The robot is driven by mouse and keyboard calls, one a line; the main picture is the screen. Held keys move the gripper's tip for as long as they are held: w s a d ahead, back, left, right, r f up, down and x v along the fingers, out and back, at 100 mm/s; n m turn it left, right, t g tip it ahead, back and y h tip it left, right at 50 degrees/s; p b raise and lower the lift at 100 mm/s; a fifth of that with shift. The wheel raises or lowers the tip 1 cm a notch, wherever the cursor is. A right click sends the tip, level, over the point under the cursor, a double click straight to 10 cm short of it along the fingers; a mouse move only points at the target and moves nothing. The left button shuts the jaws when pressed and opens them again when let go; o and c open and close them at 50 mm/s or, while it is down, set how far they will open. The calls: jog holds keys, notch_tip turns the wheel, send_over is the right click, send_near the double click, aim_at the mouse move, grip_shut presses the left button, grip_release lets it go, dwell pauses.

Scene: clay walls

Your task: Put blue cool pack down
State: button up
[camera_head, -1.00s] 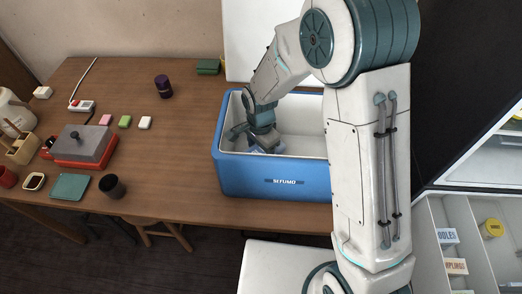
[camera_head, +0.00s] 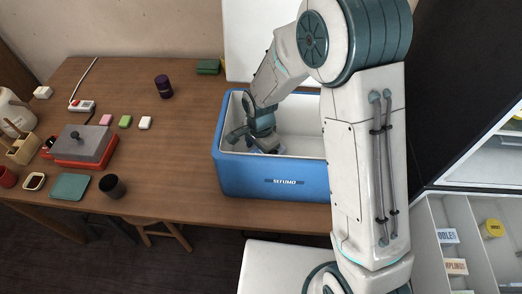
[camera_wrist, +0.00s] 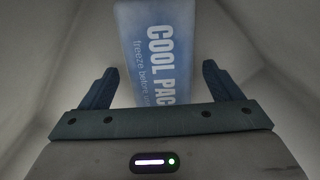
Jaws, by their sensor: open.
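The blue cool pack (camera_wrist: 155,50) lies inside the cooler in the wrist view, its white lettering facing up. A small part of it shows in the head view (camera_head: 268,149), mostly hidden by my gripper. My gripper (camera_wrist: 155,88) is open, with one finger on each side of the pack and a visible gap to both fingers. In the head view my gripper (camera_head: 254,140) reaches down into the blue cooler (camera_head: 270,178), near its left end. The cooler stands open on the wooden table, with white inner walls.
A red grill with a grey lid (camera_head: 82,146), a dark cup (camera_head: 112,186), a purple jar (camera_head: 163,86) and small coloured blocks (camera_head: 125,121) stand left of the cooler. An open fridge (camera_head: 470,235) is at the right. The table just left of the cooler is clear.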

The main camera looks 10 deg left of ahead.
notch_tip(320, 180, up, 11)
jog(key=s+d+r+n+t, duration=0.1)
jog(key=s+d+r+n, duration=0.3)
jog(key=d, duration=0.7)
jog(key=s+d+r+n+t, duration=0.1)
jog(key=s+d+r+n, duration=0.3)
jog(key=s+d, duration=0.5)
jog(key=shift+s+d+r+t, duration=0.25)
jog(key=shift+d+r+t, duration=0.15)
jog(key=shift+d+r, duration=0.85)
jog(key=shift+a, duration=0.1)
